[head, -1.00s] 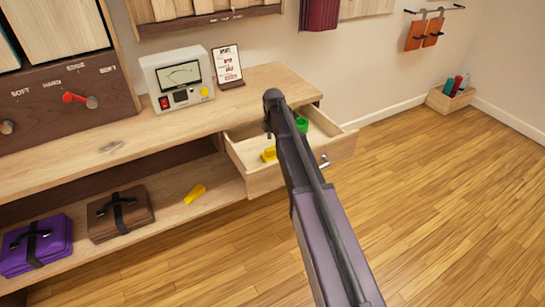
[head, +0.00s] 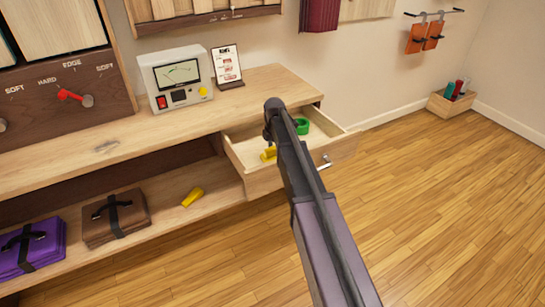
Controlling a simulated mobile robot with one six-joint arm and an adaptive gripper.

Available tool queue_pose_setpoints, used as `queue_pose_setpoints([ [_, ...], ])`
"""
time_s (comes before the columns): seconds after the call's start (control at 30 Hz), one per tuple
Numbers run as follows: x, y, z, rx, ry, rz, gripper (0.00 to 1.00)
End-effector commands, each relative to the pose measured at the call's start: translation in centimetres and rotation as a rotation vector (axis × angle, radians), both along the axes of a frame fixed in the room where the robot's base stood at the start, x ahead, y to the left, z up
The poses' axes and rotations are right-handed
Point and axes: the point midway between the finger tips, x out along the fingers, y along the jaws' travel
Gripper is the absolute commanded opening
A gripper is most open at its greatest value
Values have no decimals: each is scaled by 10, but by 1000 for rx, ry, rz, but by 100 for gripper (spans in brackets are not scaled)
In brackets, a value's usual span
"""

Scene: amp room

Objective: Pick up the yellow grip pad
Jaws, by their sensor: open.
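A yellow piece (head: 268,153) lies in the open drawer (head: 238,158), partly hidden by my arm. Another yellow piece (head: 193,196) lies on the lower shelf, in the open. I cannot tell from their shapes which one is the grip pad. The dark end of my arm, with my gripper (head: 269,126), is above the drawer in this view, close to the yellow piece there. The fingers are small and mostly hidden by the arm; the gripper is open, and I see nothing held.
A green ring (head: 302,126) lies in the drawer. A meter box (head: 178,78) and a small sign (head: 227,66) stand on the bench top (head: 130,128). Brown (head: 116,217) and purple (head: 32,249) cases sit on the lower shelf. The wooden floor (head: 440,210) at right is clear.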

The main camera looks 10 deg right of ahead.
Motion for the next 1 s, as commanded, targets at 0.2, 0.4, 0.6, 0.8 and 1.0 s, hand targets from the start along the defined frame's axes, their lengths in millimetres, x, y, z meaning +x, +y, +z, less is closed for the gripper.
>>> queue_pose_setpoints([
  [0.2,0,0,0,0,0,0,74],
  [0.4,0,0,0,0,0,0,39],
  [0.6,0,1,0,0,0,1,0],
  [0.8,0,1,0,0,0,1,0],
  [1.0,0,1,2,0,0,1,0],
])
